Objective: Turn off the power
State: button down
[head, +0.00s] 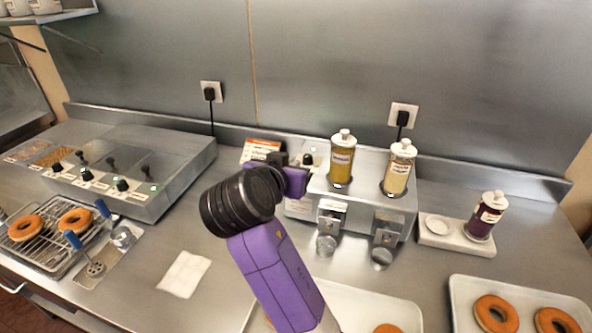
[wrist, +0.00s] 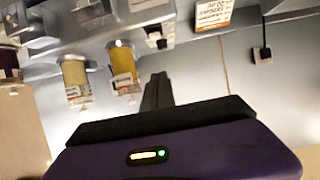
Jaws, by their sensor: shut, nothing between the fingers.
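The glaze dispenser (head: 345,205) stands on the steel counter with two glaze bottles in its top, one amber (head: 342,160) and one pale (head: 398,170). A small black knob (head: 308,159) sits at the dispenser's left end, just right of my gripper. It also shows in the wrist view, which is upside down, as a dark knob (wrist: 157,38) beyond the fingertips. My gripper (head: 279,159) is shut and empty, in front of the dispenser's left end. Its fingers (wrist: 157,90) are together in the wrist view. My arm hides part of the dispenser's left side.
An orange-headed card (head: 260,150) stands behind my gripper. Plugs sit in two wall sockets (head: 210,93) (head: 403,116). A topping unit with several black knobs (head: 122,185) is at left. Doughnut trays (head: 460,292) (head: 75,255) and a dark bottle (head: 486,217) occupy the counter.

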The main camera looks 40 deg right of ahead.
jog(key=p+x, duration=0.2)
jog(key=x, duration=0.7)
jog(key=shift+d+f, duration=0.1)
jog(key=shift+f, duration=0.1)
jog(key=f, duration=0.1)
jog(key=f+p, duration=0.1)
jog(key=f, duration=0.1)
jog(key=shift+s+a, duration=0.25)
jog(key=shift+a, duration=0.1)
jog(key=shift+f, duration=0.35)
jog(key=f+b, duration=0.1)
jog(key=b, duration=0.2)
jog(key=shift+a+f+h, duration=0.15)
jog(key=shift+f+h, duration=0.05)
jog(key=shift+h, duration=0.1)
jog(key=shift+s+r, duration=0.1)
jog(key=shift+r, duration=0.35)
jog(key=shift+r+t+p, duration=0.3)
jog(key=shift+r+p, duration=0.2)
jog(key=shift+r, duration=0.2)
